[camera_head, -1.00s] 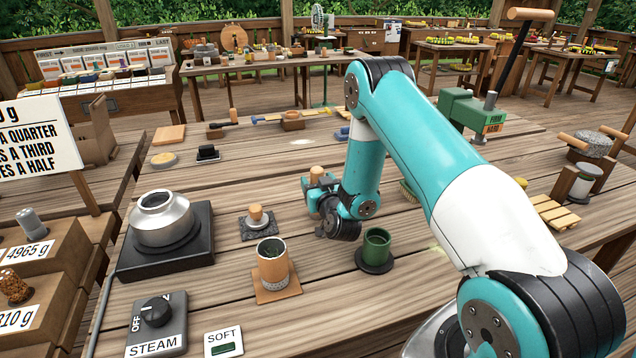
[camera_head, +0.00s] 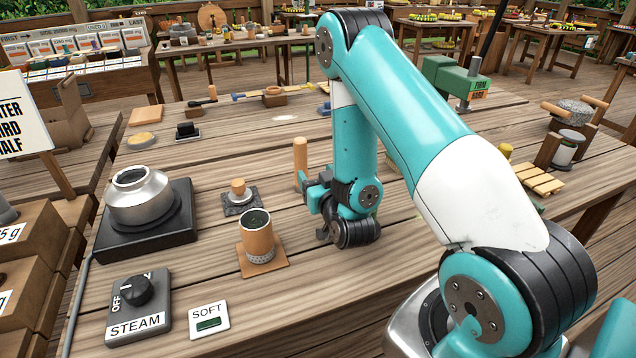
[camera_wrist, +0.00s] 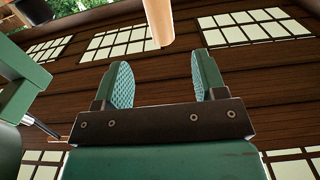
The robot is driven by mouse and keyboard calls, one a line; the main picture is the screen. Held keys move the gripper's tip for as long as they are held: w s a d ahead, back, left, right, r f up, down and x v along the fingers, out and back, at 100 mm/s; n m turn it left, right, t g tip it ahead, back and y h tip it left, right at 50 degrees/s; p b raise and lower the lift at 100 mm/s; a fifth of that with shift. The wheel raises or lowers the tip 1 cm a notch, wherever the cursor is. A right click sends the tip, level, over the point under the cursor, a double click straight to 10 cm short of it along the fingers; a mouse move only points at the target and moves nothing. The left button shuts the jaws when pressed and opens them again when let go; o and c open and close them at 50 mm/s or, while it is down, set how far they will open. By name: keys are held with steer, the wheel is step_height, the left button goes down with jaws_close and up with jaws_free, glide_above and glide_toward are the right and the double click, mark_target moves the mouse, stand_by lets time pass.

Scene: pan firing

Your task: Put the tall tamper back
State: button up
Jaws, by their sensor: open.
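A tall plain wooden cylinder, which looks like the tall tamper (camera_head: 300,158), rises beside my gripper (camera_head: 306,183) in the head view. Its lower end is hidden there by the gripper. In the wrist view the wooden cylinder (camera_wrist: 159,20) shows at the top, with its end just beyond the fingertips, in line with the gap. My gripper (camera_wrist: 164,62) is open, its two teal ridged pads apart and nothing between them. A short tamper with a round wooden knob (camera_head: 238,186) stands on a dark stone slab (camera_head: 241,206) to the left.
A wood-brown cup (camera_head: 257,240) with dark contents stands on a tan board (camera_head: 279,257). Left are a metal pot (camera_head: 138,200) on a black burner and the steam dial (camera_head: 139,300). A wooden slatted rack (camera_head: 538,181) is right.

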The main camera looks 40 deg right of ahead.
steer(key=s+a+r+n+g+y, duration=0.2)
steer(key=a+r+g+y, duration=0.25)
steer(key=a, duration=0.55)
steer(key=s+a+r+n+g+y, duration=0.25)
steer(key=a+r+g+y, duration=0.2)
steer(key=a, duration=0.45)
steer(key=s+a+r+n+g, duration=0.2)
steer(key=s+r+g, duration=0.2)
steer(key=s, duration=0.6)
steer(key=s+a+r+n+g, duration=0.2)
steer(key=s+r+n+g, duration=0.1)
steer(key=s, duration=0.7)
steer(key=shift+s+r+n+g, duration=0.35)
steer(key=shift+r+g, duration=0.1)
steer(key=shift+g, duration=0.25)
